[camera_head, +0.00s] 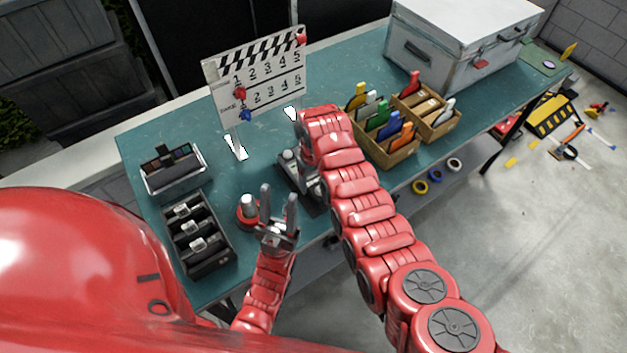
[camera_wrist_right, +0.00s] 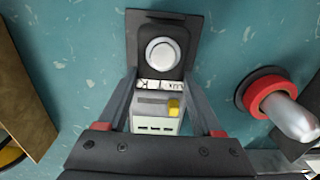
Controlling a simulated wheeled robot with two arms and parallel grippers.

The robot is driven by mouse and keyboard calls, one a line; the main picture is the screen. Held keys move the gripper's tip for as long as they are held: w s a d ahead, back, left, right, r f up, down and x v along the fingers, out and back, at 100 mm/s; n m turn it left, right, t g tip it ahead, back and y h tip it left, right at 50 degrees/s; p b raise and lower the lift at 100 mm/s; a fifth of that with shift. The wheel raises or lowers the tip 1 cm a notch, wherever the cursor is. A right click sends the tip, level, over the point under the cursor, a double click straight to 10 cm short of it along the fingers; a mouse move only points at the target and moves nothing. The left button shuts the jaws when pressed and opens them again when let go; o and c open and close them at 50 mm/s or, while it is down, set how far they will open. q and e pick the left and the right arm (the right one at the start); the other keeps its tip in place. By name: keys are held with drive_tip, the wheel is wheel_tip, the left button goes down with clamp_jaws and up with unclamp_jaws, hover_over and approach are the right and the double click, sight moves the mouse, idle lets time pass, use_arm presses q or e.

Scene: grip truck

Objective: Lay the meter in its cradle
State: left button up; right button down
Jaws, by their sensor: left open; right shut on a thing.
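The meter (camera_wrist_right: 155,112), a pale grey body with a yellow button, is between the fingers of my right gripper (camera_wrist_right: 162,118) in the right wrist view. A white round dome (camera_wrist_right: 160,53) shows just beyond it, over a dark plate (camera_wrist_right: 140,22) that looks like the cradle. I cannot tell whether the meter touches the plate. In the head view the dark plate (camera_head: 318,209) lies partly hidden under my right arm, and the right fingertips are hard to make out. My left gripper (camera_head: 278,203) is open and empty above the table's front edge.
A red-based piece with a pale top (camera_head: 248,206) stands beside my left gripper. A black divided tray (camera_head: 207,262) and a dark box (camera_head: 160,187) are at left. A clapperboard (camera_head: 262,75) stands behind; wooden bins (camera_head: 388,157) and a metal case (camera_head: 450,60) are at right.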

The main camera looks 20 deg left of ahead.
drive_tip(key=shift+f, duration=0.25)
drive_tip(key=shift+f+b, duration=0.75)
drive_tip(key=shift+b, duration=0.05)
unclamp_jaws()
drive_tip(key=shift+r, duration=0.1)
wheel_tip(320, 180, up, 7)
drive_tip(key=shift+f+b, duration=0.2)
drive_tip(key=shift+b, duration=0.75)
wheel_tip(320, 180, up, 11)
drive_tip(key=p, duration=0.3)
drive_tip(key=shift+f, duration=0.15)
